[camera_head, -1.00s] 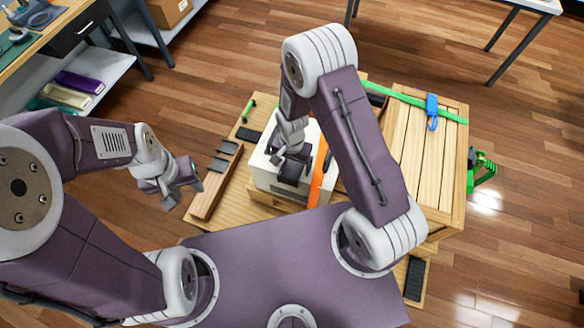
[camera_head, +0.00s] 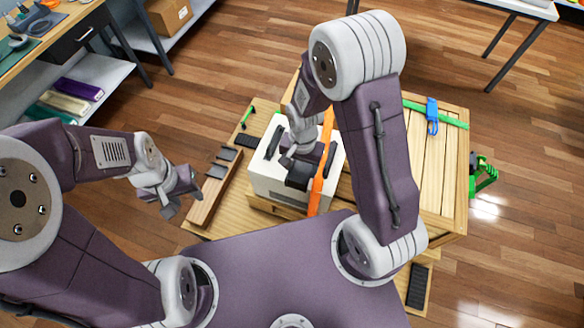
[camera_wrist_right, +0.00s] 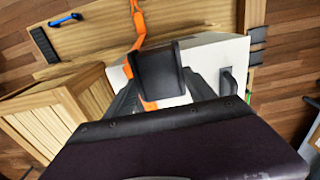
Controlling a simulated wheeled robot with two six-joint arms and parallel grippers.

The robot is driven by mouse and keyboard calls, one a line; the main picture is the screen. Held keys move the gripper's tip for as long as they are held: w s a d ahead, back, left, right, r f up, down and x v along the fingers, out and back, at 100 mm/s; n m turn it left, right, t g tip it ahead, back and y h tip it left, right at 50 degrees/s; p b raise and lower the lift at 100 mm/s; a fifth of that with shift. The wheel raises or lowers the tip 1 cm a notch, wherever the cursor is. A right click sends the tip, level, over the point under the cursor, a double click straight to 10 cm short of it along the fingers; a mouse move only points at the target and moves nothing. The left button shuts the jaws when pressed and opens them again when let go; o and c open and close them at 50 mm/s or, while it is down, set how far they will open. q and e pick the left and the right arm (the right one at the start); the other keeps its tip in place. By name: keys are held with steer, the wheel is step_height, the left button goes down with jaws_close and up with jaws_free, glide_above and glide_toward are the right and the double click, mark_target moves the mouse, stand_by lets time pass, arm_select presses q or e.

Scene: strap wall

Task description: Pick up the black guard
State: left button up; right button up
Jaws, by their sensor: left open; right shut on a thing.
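The black guard (camera_wrist_right: 158,70) is a dark, square-faced piece between the fingers of my right gripper (camera_wrist_right: 157,88) in the right wrist view. My right gripper is shut on it. In the head view the guard (camera_head: 299,177) shows below the right gripper (camera_head: 303,163), over the white box (camera_head: 268,186). An orange strap (camera_head: 318,185) runs over the box beside the guard; in the wrist view the strap (camera_wrist_right: 137,22) passes partly behind it. I cannot tell whether guard and box touch. My left gripper (camera_head: 178,201) is open and empty, left of the wooden rail.
The wooden rail (camera_head: 203,210) carries dark grey pieces. The box has a black handle (camera_head: 272,142). A slatted wooden crate (camera_head: 445,190) with a green strap (camera_head: 450,122) and blue clip (camera_head: 432,116) stands at right.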

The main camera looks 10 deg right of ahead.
steer(key=s+d+r, duration=0.5)
steer(key=s, duration=0.1)
steer(key=shift+s+b, duration=0.25)
steer(key=shift+b, duration=0.05)
stand_by(0.8)
